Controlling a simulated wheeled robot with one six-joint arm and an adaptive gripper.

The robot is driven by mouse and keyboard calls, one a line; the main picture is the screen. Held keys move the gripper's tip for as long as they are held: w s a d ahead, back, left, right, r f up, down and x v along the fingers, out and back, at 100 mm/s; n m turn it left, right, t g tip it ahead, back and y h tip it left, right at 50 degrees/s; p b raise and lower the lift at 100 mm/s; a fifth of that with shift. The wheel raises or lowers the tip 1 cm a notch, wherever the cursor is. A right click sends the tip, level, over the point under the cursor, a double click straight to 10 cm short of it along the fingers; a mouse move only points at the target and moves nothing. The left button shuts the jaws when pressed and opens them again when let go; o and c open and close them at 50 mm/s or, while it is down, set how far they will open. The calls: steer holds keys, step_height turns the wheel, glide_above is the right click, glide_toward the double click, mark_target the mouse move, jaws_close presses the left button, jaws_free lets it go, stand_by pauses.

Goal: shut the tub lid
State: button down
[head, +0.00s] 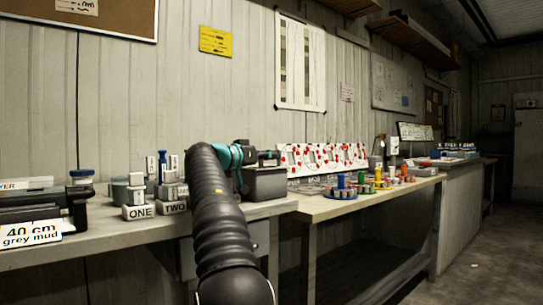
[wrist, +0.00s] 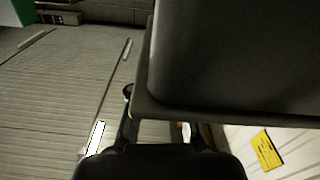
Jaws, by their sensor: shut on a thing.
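The dark grey tub (head: 268,184) stands on the bench just right of my arm in the head view. My gripper (head: 241,172) is at the tub's left side, partly hidden behind my own wrist. In the wrist view, a large dark panel with a flat projecting rim, which looks like the tub lid (wrist: 235,55), fills the upper right. My gripper (wrist: 160,125) is shut on its near rim, with a finger showing at each side. The lid's angle to the tub and its hinge cannot be made out.
Blocks marked ONE (head: 139,211) and TWO (head: 174,207) stand close left of my arm. A black rack with a grey mud sign (head: 32,234) is farther left. Right of the tub are a red-dotted board (head: 328,158) and coloured holders (head: 341,190).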

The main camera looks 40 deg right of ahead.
steer(key=shift+f, duration=0.2)
steer(key=c, duration=1.1)
jaws_free()
steer(key=shift+s, duration=0.1)
steer(key=shift+c, duration=0.2)
steer(key=shift+r, duration=0.1)
steer(key=shift+a, duration=0.55)
steer(key=a, duration=1.1)
steer(key=shift+w, duration=0.2)
